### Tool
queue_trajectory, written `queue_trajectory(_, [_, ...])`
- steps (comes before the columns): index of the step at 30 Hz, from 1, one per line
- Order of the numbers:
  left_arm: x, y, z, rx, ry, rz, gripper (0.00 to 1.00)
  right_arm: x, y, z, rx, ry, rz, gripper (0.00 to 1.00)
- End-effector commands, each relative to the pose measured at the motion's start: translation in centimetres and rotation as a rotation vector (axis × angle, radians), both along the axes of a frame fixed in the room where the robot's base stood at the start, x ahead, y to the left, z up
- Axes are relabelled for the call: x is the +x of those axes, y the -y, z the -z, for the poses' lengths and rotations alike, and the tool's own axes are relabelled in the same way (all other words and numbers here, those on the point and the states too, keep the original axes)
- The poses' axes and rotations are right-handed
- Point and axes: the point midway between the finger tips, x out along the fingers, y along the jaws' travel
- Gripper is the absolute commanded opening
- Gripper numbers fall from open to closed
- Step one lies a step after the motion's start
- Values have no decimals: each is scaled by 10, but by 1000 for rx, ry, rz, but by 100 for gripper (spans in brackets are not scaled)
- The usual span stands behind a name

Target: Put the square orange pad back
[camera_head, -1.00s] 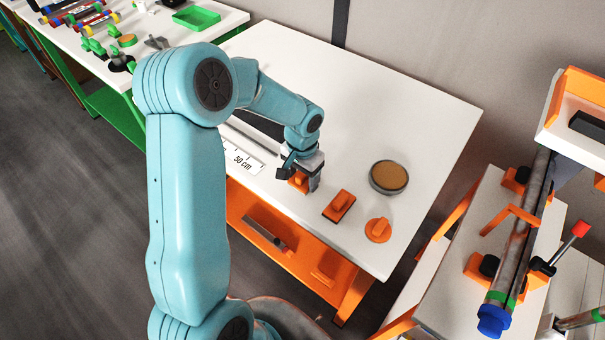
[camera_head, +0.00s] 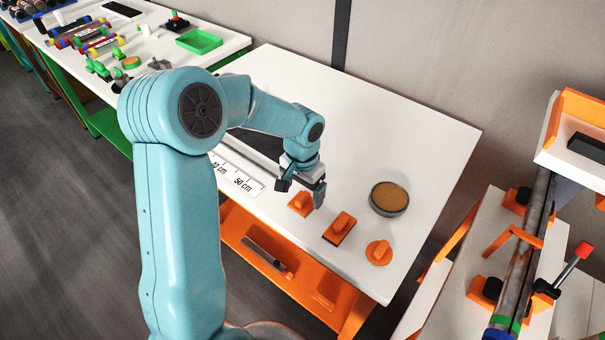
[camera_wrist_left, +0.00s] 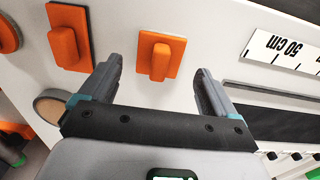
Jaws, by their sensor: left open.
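The square orange pad (camera_head: 301,203) with its raised grip lies flat on the white table, first in a row of orange pads. It also shows in the left wrist view (camera_wrist_left: 161,55), ahead of and between the fingers. My left gripper (camera_head: 306,184) is open and empty just above and behind the pad; its two fingers also show in the left wrist view (camera_wrist_left: 158,92), apart from the pad. A rectangular orange pad (camera_head: 339,228) and a round orange pad (camera_head: 379,252) lie beside it to the right. My right gripper is not in view.
A round tin with a brown top (camera_head: 389,199) stands behind the pads. A ruler strip marked 50 cm (camera_head: 242,182) lies to the left. An orange shelf (camera_head: 290,270) is below the white table (camera_head: 400,120). The back of the table is clear.

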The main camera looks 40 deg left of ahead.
Motion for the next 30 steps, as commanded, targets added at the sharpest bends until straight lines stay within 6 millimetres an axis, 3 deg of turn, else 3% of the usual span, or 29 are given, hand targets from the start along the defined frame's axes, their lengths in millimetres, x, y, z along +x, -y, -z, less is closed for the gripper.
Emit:
queue_trajectory(6, [1,0,-52,2,6,1,91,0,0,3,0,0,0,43])
queue_trajectory(12, [0,0,-80,0,2,1,91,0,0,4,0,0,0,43])
queue_trajectory(30, [0,0,-85,0,0,1,91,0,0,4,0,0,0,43])
